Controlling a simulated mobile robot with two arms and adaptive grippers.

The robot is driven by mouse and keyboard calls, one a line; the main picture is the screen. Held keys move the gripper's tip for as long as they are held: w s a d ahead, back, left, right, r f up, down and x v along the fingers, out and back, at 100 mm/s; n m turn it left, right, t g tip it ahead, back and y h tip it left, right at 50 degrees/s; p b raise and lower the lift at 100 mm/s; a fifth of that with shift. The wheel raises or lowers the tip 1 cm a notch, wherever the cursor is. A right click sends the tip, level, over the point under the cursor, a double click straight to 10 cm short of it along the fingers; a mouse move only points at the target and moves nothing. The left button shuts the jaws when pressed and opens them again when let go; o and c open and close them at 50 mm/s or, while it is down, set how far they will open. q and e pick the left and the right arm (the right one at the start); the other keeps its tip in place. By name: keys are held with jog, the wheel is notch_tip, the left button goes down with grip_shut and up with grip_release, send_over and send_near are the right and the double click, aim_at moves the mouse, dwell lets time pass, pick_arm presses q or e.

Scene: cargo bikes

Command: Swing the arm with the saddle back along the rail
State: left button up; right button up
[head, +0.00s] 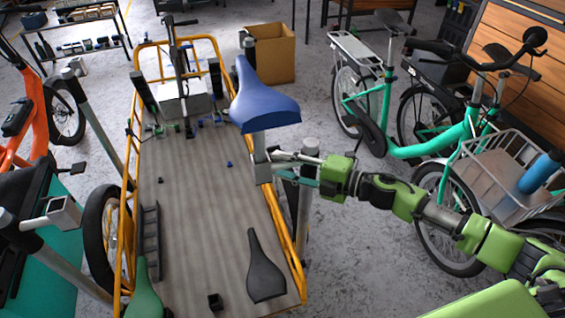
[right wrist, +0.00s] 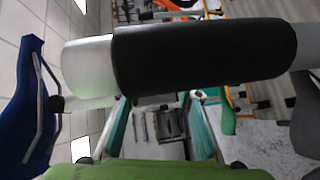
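A blue saddle (head: 262,103) sits on a short silver post (head: 259,142) that goes down into a grey clamp block (head: 262,168). They stand at the right rail (head: 284,222) of the orange cargo bike. My right gripper (head: 287,170) reaches in from the right, close beside the clamp block. In the right wrist view the saddle (right wrist: 25,105) is at the left edge. A silver-and-black cylinder (right wrist: 200,52) crosses close to the camera and hides my fingertips. The finger links show apart, but I cannot tell whether they grip anything. My left gripper is out of view.
The cargo bed (head: 205,220) holds a dark saddle (head: 265,268) and small parts. A grey stand post (head: 305,210) rises below my right gripper. A cardboard box (head: 273,55) is behind. A green bike (head: 400,150) stands at the right, an orange bike (head: 32,118) at the left.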

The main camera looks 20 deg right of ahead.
jog(key=shift+w+a, duration=0.15)
jog(key=shift+a, duration=0.05)
grip_shut()
